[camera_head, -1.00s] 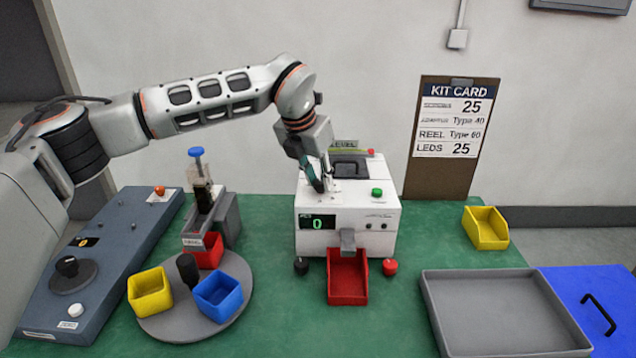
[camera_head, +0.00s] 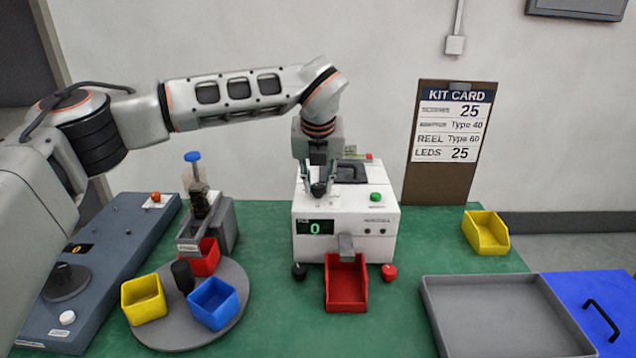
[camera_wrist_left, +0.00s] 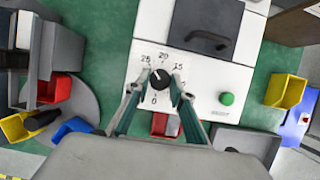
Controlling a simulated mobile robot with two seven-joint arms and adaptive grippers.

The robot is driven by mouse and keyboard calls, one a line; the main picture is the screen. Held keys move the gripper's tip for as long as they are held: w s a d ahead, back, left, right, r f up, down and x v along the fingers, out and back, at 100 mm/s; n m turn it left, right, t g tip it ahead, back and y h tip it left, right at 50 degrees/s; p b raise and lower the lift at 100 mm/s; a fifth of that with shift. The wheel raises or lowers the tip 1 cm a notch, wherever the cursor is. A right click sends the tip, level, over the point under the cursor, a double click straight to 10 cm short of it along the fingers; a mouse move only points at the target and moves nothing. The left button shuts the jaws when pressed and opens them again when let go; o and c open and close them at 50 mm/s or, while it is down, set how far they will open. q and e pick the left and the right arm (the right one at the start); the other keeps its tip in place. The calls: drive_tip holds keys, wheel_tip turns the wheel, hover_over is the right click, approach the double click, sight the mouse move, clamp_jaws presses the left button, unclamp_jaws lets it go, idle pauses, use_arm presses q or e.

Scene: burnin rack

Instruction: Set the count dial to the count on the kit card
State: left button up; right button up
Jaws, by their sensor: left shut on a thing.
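The white counting machine (camera_head: 345,222) stands at the middle of the bench, its display (camera_head: 315,227) reading 0. The black count dial (camera_wrist_left: 160,77) is on its top, with 0, 15, 20 and 25 legible around it in the left wrist view. A small white mark shows on the dial; I cannot read its setting surely. My left gripper (camera_head: 319,188) points down and is shut on the dial, one finger at each side. The kit card (camera_head: 448,140) on the wall-side board reads 25 for screws and 25 for LEDs. My right gripper is not in view.
A red bin (camera_head: 346,285) sits under the machine's chute. A green button (camera_head: 375,197) is on the machine's top. Left are a turntable (camera_head: 190,333) with coloured bins and a blue-grey console (camera_head: 100,250). A grey tray (camera_head: 430,300) and yellow bin (camera_head: 485,232) are right.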

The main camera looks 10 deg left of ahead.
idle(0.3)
use_arm(q)
drive_tip(key=o, duration=1.1)
drive_tip(key=v, duration=1.2)
drive_tip(key=shift+s+f, duration=0.1)
